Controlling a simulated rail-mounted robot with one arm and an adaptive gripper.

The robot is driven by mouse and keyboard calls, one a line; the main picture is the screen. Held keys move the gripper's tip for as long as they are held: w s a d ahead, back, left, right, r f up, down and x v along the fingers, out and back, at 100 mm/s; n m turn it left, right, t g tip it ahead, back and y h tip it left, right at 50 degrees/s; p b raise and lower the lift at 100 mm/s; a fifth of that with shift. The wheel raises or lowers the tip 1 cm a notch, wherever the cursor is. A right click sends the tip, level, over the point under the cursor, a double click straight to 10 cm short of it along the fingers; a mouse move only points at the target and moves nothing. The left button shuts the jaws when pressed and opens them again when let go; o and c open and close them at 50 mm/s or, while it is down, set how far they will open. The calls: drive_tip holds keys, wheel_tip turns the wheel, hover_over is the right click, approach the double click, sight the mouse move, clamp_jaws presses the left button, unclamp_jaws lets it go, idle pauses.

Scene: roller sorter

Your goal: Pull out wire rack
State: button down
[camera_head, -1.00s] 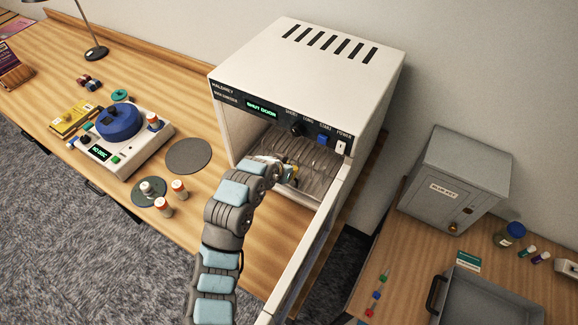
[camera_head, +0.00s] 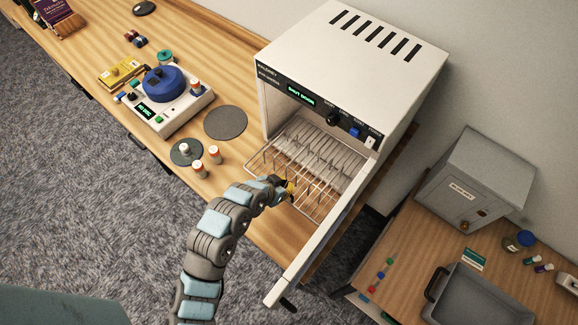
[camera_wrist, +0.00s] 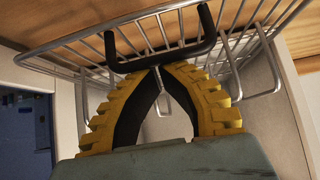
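The wire rack (camera_head: 325,195) sticks out of the open front of the white box-shaped machine (camera_head: 345,55), with its back part still inside the chamber. The rack also shows in the wrist view (camera_wrist: 100,48), with a black U-shaped handle (camera_wrist: 200,48) on its front. My gripper (camera_head: 288,186) is at the rack's front edge. In the wrist view my gripper's yellow fingers (camera_wrist: 160,70) come together at the tips on the handle's bar. The tips are partly hidden by the bar.
The machine's door (camera_head: 312,245) stands open, right of my arm. A dark round mat (camera_head: 225,123), a device with a blue top (camera_head: 165,85) and small orange-and-white bottles (camera_head: 214,154) lie to the left. A grey tray (camera_head: 475,300) sits on the right-hand table.

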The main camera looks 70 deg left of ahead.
drive_tip(key=shift+s+d+p, duration=0.25)
drive_tip(key=shift+s+d, duration=0.1)
drive_tip(key=shift+s, duration=0.2)
drive_tip(key=shift+s+d+p, duration=0.2)
drive_tip(key=shift+s+d, duration=0.1)
drive_tip(key=shift+s, duration=0.2)
drive_tip(key=p+v, duration=1)
